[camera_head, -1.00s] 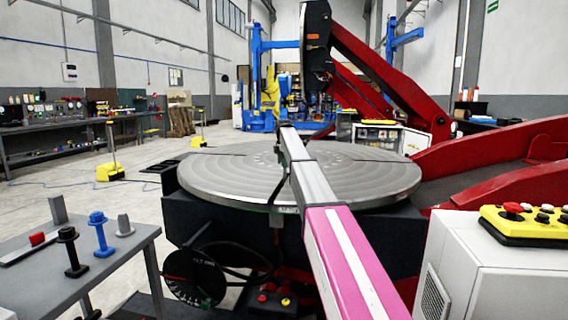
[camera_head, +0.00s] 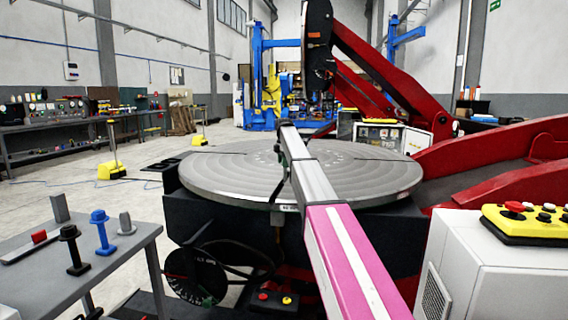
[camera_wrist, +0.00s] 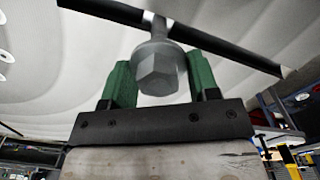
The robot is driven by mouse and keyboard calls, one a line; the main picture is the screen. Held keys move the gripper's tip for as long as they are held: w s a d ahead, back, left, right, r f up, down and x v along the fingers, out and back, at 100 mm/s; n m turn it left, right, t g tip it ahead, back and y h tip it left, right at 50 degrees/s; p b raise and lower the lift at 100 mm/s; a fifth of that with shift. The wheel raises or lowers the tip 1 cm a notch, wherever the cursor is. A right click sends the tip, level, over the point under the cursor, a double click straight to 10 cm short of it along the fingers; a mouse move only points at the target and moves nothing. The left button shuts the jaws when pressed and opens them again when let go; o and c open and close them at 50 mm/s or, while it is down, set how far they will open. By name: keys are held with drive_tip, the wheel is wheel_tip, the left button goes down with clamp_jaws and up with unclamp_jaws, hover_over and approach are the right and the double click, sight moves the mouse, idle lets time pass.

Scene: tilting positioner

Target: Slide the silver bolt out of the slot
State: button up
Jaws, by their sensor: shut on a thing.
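The silver bolt (camera_wrist: 157,68) shows in the wrist view, its hex head facing the camera and its shank standing in the dark slot (camera_wrist: 225,47) of the round plate. My gripper (camera_wrist: 160,78) has its green fingers shut on the bolt, one on each side of the head. In the head view the grey round plate (camera_head: 235,180) lies nearly level, with thin dark slot lines at its left and right. My arm reaches over it, and my gripper (camera_head: 281,155) is mostly hidden there. The bolt cannot be made out in the head view.
A grey side table (camera_head: 45,280) at lower left holds a black bolt (camera_head: 72,250), a blue bolt (camera_head: 102,232) and a grey peg (camera_head: 126,225). A white cabinet with a yellow button panel (camera_head: 525,222) stands at right. The positioner's red arms (camera_head: 480,185) rise at the right.

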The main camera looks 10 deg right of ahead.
drive_tip(key=s+a, duration=0.2)
drive_tip(key=s, duration=0.5)
drive_tip(key=shift+s+a, duration=0.2)
drive_tip(key=shift+s, duration=0.05)
idle(1.1)
idle(0.5)
drive_tip(key=s+a, duration=0.2)
drive_tip(key=s, duration=0.5)
drive_tip(key=shift+s+a, duration=0.25)
drive_tip(key=shift+s, duration=0.1)
idle(0.9)
idle(0.5)
drive_tip(key=s+a, duration=0.2)
drive_tip(key=s, duration=0.5)
drive_tip(key=shift+s+a, duration=0.25)
idle(1.1)
drive_tip(key=shift+s, duration=0.15)
idle(0.6)
